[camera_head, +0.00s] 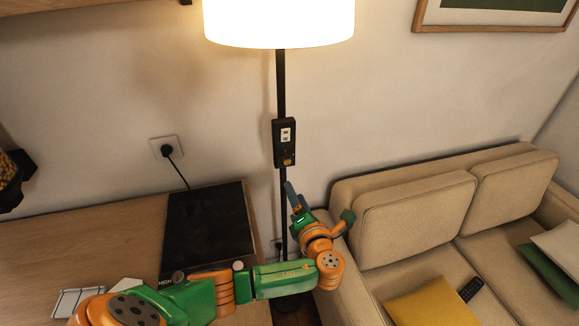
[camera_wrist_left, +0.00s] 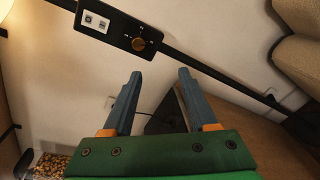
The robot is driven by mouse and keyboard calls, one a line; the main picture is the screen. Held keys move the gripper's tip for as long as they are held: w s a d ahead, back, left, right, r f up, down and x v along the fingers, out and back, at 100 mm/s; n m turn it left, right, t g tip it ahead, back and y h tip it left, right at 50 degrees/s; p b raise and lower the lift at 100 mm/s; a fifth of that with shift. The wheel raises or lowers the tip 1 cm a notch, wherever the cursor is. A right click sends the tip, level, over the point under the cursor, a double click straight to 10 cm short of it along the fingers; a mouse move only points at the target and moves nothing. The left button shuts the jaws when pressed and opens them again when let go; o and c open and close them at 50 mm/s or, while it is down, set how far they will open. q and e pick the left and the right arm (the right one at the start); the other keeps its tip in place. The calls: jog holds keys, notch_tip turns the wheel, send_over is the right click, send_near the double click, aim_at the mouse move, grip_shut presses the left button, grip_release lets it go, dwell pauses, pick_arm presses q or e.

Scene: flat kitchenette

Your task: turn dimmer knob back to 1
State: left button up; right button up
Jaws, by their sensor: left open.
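The dimmer is a black box (camera_head: 285,143) on the lamp's black pole, with a white panel above a small brass knob (camera_head: 288,160). My left gripper (camera_head: 290,187) is open and empty, just below the box in the head view. In the left wrist view its two blue-grey fingers (camera_wrist_left: 160,74) point toward the box and appear apart from the knob. My right gripper is not in view.
The lit lampshade (camera_head: 279,22) is above the box. A beige sofa (camera_head: 415,220) with a yellow cushion (camera_head: 432,303) and a remote (camera_head: 471,290) stands at right. A wooden counter (camera_head: 100,240) with a black cooktop (camera_head: 208,228) is at left, below a wall socket (camera_head: 166,147).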

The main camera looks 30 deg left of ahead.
aim_at(288, 162)
pick_arm(q)
jog(key=w+a+r+m, duration=0.1)
jog(key=w+a, duration=0.1)
jog(key=w+a+r, duration=0.1)
jog(key=w+a, duration=0.1)
jog(key=w+a+m+y, duration=0.1)
jog(key=w+a, duration=0.1)
jog(key=shift+a+r+m+t, duration=0.15)
jog(key=shift+r+m+t, duration=0.15)
jog(key=shift+r+t, duration=0.1)
jog(key=shift+s, duration=0.15)
grip_shut()
